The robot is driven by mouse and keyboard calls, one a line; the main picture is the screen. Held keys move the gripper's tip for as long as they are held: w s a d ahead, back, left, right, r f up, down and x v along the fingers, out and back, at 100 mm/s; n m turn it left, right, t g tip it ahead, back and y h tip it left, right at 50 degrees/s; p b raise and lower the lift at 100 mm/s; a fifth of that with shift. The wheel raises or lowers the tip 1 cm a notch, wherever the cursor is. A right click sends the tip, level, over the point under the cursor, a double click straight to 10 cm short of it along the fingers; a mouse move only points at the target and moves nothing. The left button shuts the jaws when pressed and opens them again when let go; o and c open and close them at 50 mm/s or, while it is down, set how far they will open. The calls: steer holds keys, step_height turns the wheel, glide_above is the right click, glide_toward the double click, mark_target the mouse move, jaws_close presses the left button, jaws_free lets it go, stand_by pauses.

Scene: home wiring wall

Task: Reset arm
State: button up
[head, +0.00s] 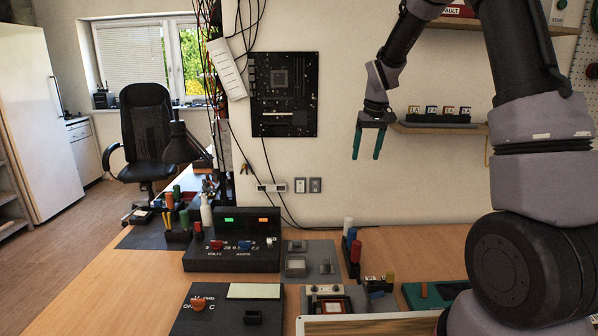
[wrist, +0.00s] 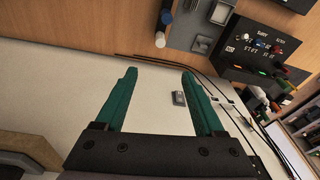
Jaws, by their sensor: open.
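My gripper (head: 369,142) hangs from my raised arm, in front of the wall and to the left of the small shelf in the head view. Its two green fingers point down and stand apart with nothing between them. In the wrist view my gripper (wrist: 158,82) also shows open and empty, with the pale wall behind the fingers. My arm comes in from the right side of the head view and bends down at the wrist.
A wooden table holds a black control box (head: 232,252), a panel with a red knob (head: 198,304) and several cylinders. A circuit board (head: 283,95) hangs on the wall. A shelf (head: 437,128) with labelled blocks is right of my gripper. A chair (head: 147,130) stands back left.

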steer(key=s+d+r+m+t, duration=0.3)
steer(key=s+r, duration=1.1)
steer(key=s, duration=0.1)
steer(key=s+r+m+t+y, duration=0.1)
steer(key=s+r+m+t, duration=0.1)
steer(key=s, duration=1.4)
steer(key=shift+d+r+m, duration=0.15)
steer(key=shift+r+m, duration=0.35)
steer(key=shift+r, duration=0.15)
